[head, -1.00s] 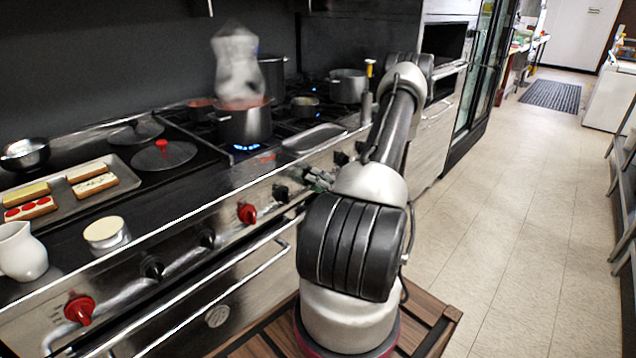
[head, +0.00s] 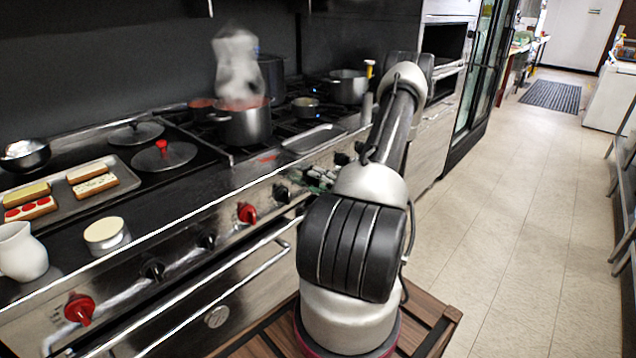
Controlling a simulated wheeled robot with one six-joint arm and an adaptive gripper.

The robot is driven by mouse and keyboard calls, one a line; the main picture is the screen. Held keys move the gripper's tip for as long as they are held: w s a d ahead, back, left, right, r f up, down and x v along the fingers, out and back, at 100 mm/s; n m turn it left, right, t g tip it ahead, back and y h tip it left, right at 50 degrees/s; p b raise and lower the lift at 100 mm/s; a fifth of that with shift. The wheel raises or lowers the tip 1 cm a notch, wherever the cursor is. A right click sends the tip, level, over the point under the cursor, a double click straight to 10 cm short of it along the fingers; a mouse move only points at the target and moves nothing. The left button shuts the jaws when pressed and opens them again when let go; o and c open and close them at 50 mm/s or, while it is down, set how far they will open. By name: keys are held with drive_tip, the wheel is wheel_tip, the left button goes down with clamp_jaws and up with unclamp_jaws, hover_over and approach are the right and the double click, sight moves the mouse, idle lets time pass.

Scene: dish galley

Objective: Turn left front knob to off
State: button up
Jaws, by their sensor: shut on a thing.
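The stove's front panel carries a row of knobs. My gripper (head: 320,178) is at this panel, partly hidden behind my arm. It is shut on a knob, the left front knob, which it covers from this view. A black knob (head: 281,192) sits just left of the gripper, and a red knob (head: 247,212) is further left. A steaming pot (head: 246,126) stands on the left front burner behind the panel. No blue flame shows under this pot. The exact angle of the held knob is hidden.
Another red knob (head: 80,308) and a black knob (head: 153,268) are nearer. An oven handle (head: 220,305) runs below the panel. The floor to the right is clear.

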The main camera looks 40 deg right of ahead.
drive_tip(key=o, duration=1)
drive_tip(key=shift+o, duration=0.2)
drive_tip(key=shift+s, duration=0.1)
drive_tip(key=s, duration=1.1)
drive_tip(key=shift+s+d, duration=0.4)
